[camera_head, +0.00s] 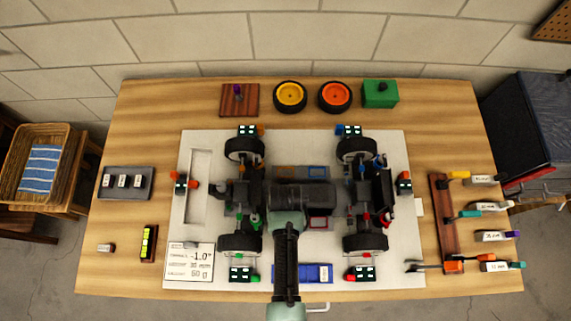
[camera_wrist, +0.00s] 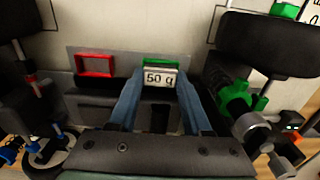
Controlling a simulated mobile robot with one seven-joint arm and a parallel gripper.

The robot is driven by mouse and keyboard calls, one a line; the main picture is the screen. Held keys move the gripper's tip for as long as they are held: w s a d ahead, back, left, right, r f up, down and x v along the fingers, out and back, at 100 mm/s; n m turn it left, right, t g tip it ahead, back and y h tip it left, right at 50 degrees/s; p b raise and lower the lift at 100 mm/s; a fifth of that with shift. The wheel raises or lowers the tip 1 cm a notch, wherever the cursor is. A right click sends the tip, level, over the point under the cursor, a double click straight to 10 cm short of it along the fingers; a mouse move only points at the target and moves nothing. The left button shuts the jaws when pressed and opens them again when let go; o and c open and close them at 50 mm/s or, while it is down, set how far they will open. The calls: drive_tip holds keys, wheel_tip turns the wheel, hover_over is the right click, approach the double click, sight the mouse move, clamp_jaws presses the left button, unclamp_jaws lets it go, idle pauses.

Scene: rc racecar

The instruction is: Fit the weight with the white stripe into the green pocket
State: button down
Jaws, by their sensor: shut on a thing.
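In the wrist view, a small weight (camera_wrist: 160,79) with a white "50 g" label sits between the fingertips of my gripper (camera_wrist: 160,92), which is shut on it. A green rim, part of the green pocket (camera_wrist: 160,62), shows just behind the top of the weight. The weight is at the pocket, but I cannot tell how deep it sits or whether it touches the bottom. No separate white stripe can be made out. In the head view my gripper (camera_head: 300,196) is over the middle of the car, and my arm hides the green pocket and the weight.
A red pocket (camera_wrist: 95,65) lies left of the green one in the wrist view. Orange (camera_head: 285,171) and blue (camera_head: 318,171) pockets lie farther back. Wheels and suspension flank the gripper closely. A tray of weights (camera_head: 125,195) stands left, a tool rack (camera_head: 442,225) right.

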drive_tip(key=shift+f, duration=0.2)
drive_tip(key=shift+c, duration=1.7)
unclamp_jaws()
